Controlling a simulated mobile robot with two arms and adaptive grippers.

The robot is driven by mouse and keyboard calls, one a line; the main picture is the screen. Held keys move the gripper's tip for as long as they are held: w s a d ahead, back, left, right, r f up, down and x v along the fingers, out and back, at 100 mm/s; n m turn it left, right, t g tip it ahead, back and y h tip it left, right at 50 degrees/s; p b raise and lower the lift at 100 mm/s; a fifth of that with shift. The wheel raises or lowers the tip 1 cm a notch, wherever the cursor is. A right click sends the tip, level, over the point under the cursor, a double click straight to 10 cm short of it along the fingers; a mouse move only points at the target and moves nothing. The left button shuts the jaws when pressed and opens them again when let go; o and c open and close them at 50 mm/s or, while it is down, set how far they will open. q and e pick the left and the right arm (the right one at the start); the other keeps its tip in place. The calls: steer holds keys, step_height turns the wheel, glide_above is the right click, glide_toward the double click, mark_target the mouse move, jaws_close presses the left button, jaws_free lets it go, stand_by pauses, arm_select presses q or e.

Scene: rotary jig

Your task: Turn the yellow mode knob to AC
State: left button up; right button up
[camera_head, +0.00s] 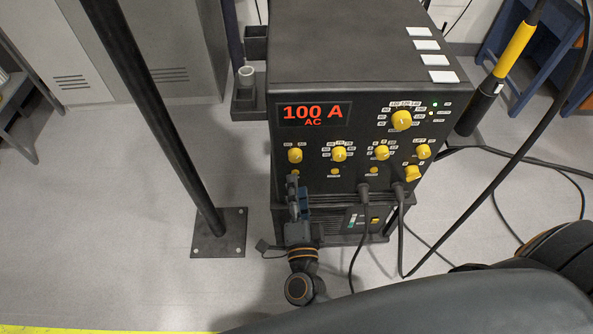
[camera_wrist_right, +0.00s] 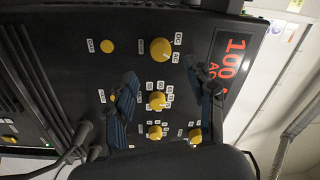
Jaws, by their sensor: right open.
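The yellow mode knob (camera_head: 295,155) is at the left of the welder's dark front panel, below the display (camera_head: 314,113), which reads "100 A AC" in red. In the wrist view the mode knob (camera_wrist_right: 161,49) shows with DC and AC labels beside it; its pointer direction is too small to tell. My right gripper (camera_head: 298,190) is just below the knob in the head view. In the wrist view the right gripper (camera_wrist_right: 167,100) is open and empty, its two dark blue fingers apart, with the mode knob beyond and above the gap. My left gripper is not in view.
Other yellow knobs, including a large one (camera_head: 402,120), share the panel. Dark cables (camera_head: 364,230) hang from its lower part. A black post (camera_head: 165,120) stands on the left, and a yellow-sleeved torch (camera_head: 513,50) hangs at the right. The floor at left is mostly clear.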

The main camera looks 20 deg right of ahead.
steer(key=v, duration=0.5)
steer(key=shift+w, duration=0.1)
stand_by(0.3)
